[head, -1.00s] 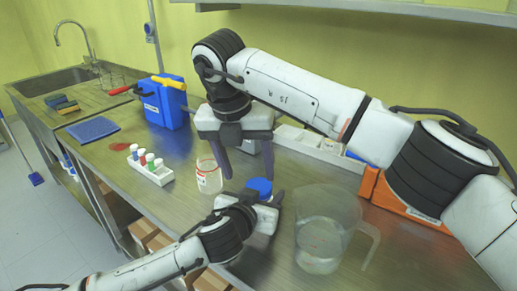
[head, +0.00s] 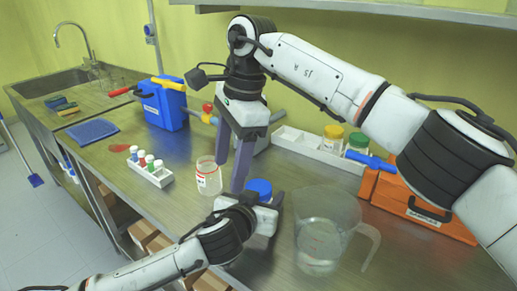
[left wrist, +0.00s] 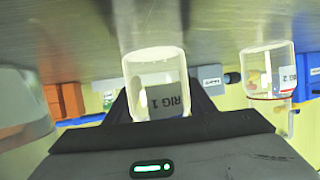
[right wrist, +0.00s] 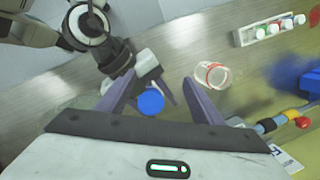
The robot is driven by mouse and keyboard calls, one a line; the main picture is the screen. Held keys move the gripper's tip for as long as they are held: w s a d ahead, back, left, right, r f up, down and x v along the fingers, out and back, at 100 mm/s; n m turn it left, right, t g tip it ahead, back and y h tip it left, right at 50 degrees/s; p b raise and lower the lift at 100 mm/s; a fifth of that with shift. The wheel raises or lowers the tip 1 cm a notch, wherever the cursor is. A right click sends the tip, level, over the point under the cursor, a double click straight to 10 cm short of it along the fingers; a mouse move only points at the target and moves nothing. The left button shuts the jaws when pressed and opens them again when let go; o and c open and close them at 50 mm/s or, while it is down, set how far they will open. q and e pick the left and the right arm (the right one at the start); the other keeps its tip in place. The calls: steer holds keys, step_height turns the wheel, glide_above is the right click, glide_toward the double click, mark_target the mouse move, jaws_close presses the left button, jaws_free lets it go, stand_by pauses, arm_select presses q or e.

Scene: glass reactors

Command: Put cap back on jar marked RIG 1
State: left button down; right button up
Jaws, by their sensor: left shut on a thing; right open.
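The jar marked RIG 1 (left wrist: 158,85) stands between the fingers of my left gripper (left wrist: 157,98), which is shut on it; its label shows in the left wrist view. A blue cap (head: 259,187) sits on top at the left gripper; the right wrist view shows it round and from above (right wrist: 151,102). I cannot tell whether it is seated on the jar, as the gripper hides the rim. My right gripper (head: 231,180) is open and empty, above and a little left of the cap in the head view.
An uncapped jar marked RIG 2 (left wrist: 270,75) stands close by, left of the cap in the head view (head: 208,180). A large clear jug (head: 322,235) stands to the right. A vial rack (head: 152,173), blue box (head: 165,105) and orange case (head: 425,205) lie farther out.

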mark_target(259, 187)
steer(key=d+n, duration=0.1)
steer(key=n, duration=0.1)
steer(key=w+d+n+h, duration=0.1)
steer(key=n, duration=0.1)
steer(key=d+r+n, duration=0.1)
steer(key=n, duration=0.2)
steer(key=shift+w+d, duration=0.4)
steer(key=n, duration=0.1)
steer(key=d+n, duration=0.1)
steer(key=n+h, duration=0.1)
steer(key=shift+w+d+r, duration=0.3)
steer(key=shift+d+r, duration=0.05)
steer(key=shift+d, duration=0.05)
steer(key=shift+f, duration=4)
